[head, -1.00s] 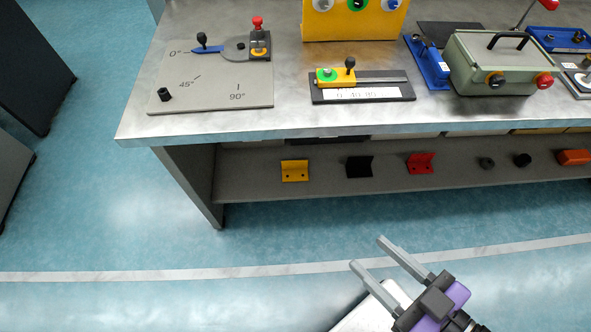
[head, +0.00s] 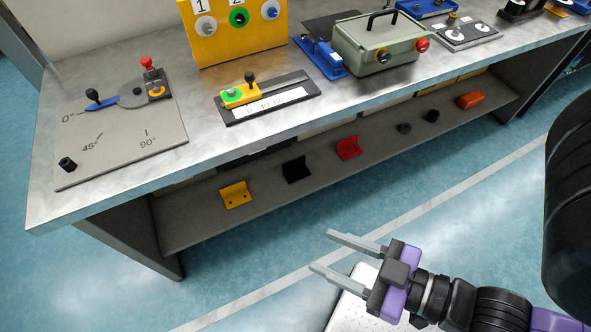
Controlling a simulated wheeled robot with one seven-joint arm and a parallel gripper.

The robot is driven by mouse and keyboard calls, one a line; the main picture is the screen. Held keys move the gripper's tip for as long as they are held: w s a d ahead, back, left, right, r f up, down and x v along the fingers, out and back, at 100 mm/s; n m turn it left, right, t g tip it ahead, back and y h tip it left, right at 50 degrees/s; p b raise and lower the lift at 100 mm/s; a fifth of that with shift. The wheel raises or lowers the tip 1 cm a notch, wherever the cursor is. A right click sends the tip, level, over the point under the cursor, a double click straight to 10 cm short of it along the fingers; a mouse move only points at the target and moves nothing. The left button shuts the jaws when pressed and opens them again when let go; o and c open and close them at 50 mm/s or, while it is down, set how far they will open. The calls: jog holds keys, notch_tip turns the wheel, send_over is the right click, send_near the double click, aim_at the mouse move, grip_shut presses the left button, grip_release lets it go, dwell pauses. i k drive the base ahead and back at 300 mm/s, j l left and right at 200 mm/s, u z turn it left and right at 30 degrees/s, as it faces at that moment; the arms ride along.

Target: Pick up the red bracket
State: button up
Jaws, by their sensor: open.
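The red bracket (head: 349,148) is a small angled piece on the lower shelf (head: 219,222) under the workbench. It sits to the right of a black bracket (head: 296,170) and a yellow bracket (head: 236,195). My gripper (head: 321,252) is open and empty in front of the shelf, low in the picture. Its two grey fingers point left. The red bracket is apart from the fingers, higher in the picture.
Two small dark knobs (head: 404,128) and an orange block (head: 470,101) lie further right on the shelf. The workbench top (head: 205,160) overhangs the shelf and carries a lever plate, a slider and a green box (head: 380,50). The floor in front is clear.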

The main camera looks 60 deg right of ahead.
aim_at(348, 149)
jog(key=j+z, duration=0.15)
jog(key=z, duration=1.5)
jog(key=k+l, duration=0.05)
